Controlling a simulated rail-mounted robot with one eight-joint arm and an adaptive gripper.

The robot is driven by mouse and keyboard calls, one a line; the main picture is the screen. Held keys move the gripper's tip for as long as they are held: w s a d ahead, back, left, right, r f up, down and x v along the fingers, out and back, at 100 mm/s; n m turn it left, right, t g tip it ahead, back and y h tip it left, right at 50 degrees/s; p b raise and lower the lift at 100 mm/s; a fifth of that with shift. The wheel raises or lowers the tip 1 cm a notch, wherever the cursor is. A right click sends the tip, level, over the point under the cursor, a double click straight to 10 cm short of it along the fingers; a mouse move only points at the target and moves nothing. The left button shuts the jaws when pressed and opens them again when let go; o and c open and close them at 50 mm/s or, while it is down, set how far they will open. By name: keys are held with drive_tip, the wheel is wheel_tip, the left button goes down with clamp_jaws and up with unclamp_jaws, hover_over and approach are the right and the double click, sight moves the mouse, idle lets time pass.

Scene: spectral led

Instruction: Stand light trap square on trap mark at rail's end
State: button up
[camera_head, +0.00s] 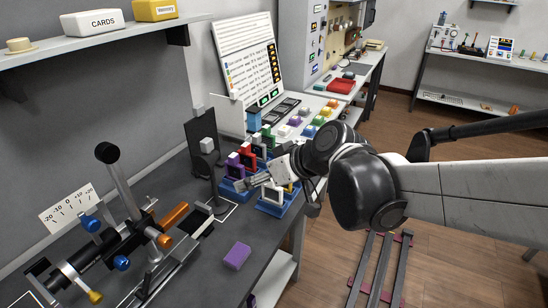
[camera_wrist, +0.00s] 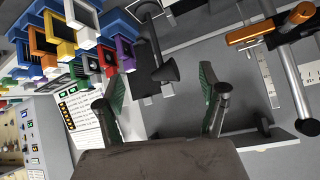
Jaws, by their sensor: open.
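My gripper (camera_head: 254,183) is to the right of the post, above the blue racks. In the wrist view my gripper (camera_wrist: 163,86) is open and empty, with the flared top appearing between its fingers, apart from them.
The optical rail (camera_head: 160,270) with an orange cylinder (camera_head: 174,215) and a tall ball-topped lever (camera_head: 124,185) lies at front left. Blue racks (camera_head: 272,207) of coloured blocks sit under my gripper. A purple block (camera_head: 237,256) lies near the bench's front edge. A dark upright panel (camera_head: 196,130) stands behind.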

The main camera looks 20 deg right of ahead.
drive_tip(key=s+d+m+h, duration=0.5)
drive_tip(key=s+d, duration=0.4)
drive_tip(key=s, duration=0.5)
drive_tip(key=shift+s+m+g+h, duration=0.3)
drive_tip(key=shift+g+h, duration=0.1)
drive_tip(key=shift+h, duration=0.1)
drive_tip(key=shift+f, duration=0.1)
idle(0.5)
